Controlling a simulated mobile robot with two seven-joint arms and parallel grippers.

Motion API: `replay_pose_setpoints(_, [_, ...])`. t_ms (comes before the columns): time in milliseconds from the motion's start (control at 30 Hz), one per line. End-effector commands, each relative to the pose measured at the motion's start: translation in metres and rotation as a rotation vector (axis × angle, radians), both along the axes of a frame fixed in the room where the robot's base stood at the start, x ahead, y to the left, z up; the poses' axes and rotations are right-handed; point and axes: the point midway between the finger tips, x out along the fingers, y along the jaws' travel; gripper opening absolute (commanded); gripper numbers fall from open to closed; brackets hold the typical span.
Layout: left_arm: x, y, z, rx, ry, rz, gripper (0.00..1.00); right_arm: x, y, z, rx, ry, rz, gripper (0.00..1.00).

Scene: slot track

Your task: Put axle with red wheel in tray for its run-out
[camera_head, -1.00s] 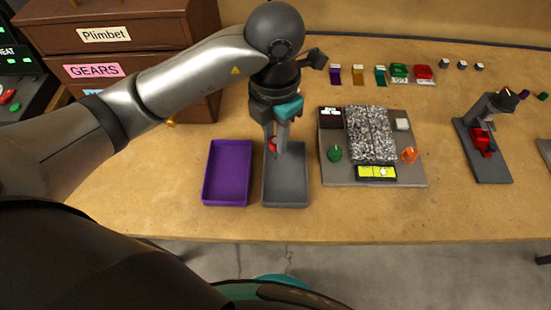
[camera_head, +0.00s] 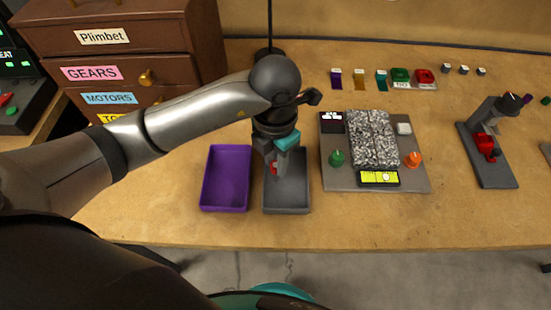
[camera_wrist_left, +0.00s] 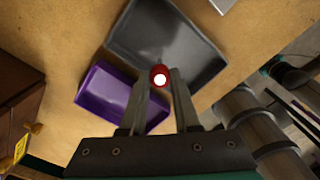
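The red wheel (camera_wrist_left: 159,75) shows as a small red disc with a bright white centre between the fingertips of my left gripper (camera_wrist_left: 160,83) in the left wrist view. The gripper looks shut on it; the axle itself is mostly hidden. In the head view my left gripper (camera_head: 276,168) points down over the back left part of the dark grey tray (camera_head: 288,203), with a bit of red (camera_head: 273,169) at its tips. I cannot tell whether the wheel touches the tray floor. The grey tray looks otherwise empty. My right gripper is not in view.
An empty purple tray (camera_head: 226,188) stands just left of the grey tray. A grey board (camera_head: 340,183) with a speckled block and knobs lies close on the right. A stand with a red part (camera_head: 487,144) is farther right. Drawers (camera_head: 120,70) stand at the back left.

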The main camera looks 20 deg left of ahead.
Motion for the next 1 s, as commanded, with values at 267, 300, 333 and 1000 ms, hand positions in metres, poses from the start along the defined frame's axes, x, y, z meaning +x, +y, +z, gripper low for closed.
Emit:
replay_pose_setpoints(267, [0.000, 0.000, 0.000, 0.000, 0.001, 0.001, 0.59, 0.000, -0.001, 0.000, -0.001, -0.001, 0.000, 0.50])
replay_pose_setpoints(300, [0.000, 0.000, 0.000, 0.001, 0.000, 0.001, 0.59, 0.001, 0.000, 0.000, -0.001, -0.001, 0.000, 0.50])
replay_pose_setpoints(333, [0.000, 0.000, 0.000, 0.001, 0.000, 0.001, 0.59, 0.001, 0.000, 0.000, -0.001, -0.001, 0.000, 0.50])
replay_pose_setpoints(1000, [0.002, 0.001, 0.090, 0.002, -0.005, -0.001, 0.59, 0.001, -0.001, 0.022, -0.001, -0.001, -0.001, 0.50])
